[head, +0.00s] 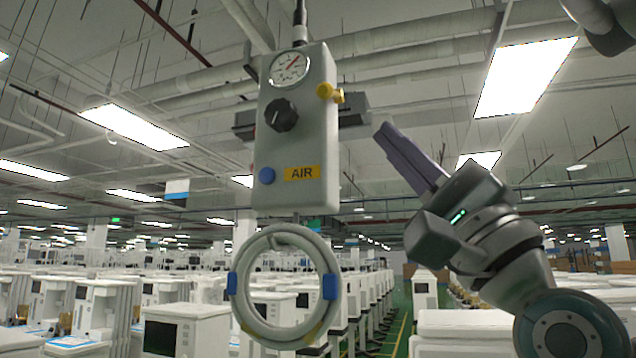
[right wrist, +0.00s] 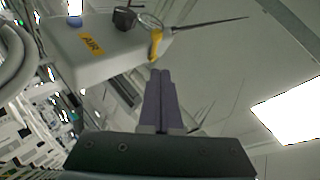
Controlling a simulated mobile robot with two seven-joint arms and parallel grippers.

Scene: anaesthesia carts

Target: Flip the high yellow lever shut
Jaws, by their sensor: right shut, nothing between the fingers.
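The yellow lever (head: 328,91) sits high on the right edge of a hanging grey box (head: 315,140) marked AIR. The lever also shows in the right wrist view (right wrist: 155,44), just beyond my fingertips. My right gripper (head: 383,130) is right of the box and a little lower than the lever. Its purple fingers are together and empty, pointing up and left. In the right wrist view the fingertips (right wrist: 160,72) are close to the lever, but I cannot tell the exact gap. My left gripper is not in view.
The box carries a round gauge (head: 290,67), a black knob (head: 281,115) and a blue button (head: 266,175). A coiled grey hose (head: 240,262) with blue bands hangs below it. Rows of white carts (head: 187,330) stand far below. The air right of the box is open.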

